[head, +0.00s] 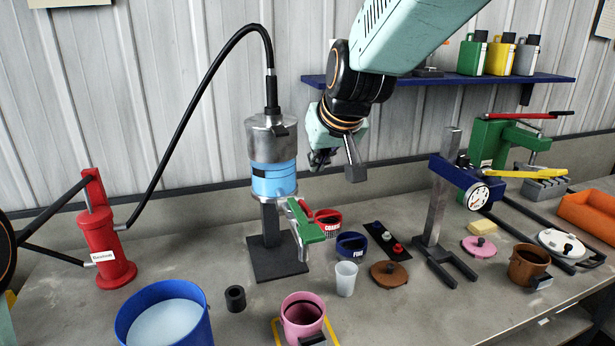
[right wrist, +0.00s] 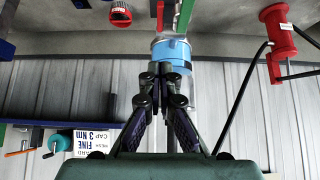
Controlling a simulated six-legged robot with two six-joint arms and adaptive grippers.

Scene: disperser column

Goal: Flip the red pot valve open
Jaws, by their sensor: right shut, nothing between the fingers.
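A red pot (head: 100,245) with a white label stands at the left of the bench in the head view. It has an upright red part on top and dark rods running left, and a black hose leaves it. It also shows at upper right in the right wrist view (right wrist: 284,52). I cannot clearly tell which part is its valve. My right gripper (head: 320,163) is shut and empty, high beside the metal column with a blue band (head: 272,180), well right of the red pot. In the right wrist view its fingertips (right wrist: 162,72) point towards that column. My left gripper is out of view.
The black hose (head: 195,90) arches from the pot to the column top. A green handle (head: 308,222) sticks out from the column's lower end. A blue bucket (head: 205,325), black ring (head: 235,298), pink pot (head: 302,318) and clear cup (head: 345,278) stand in front.

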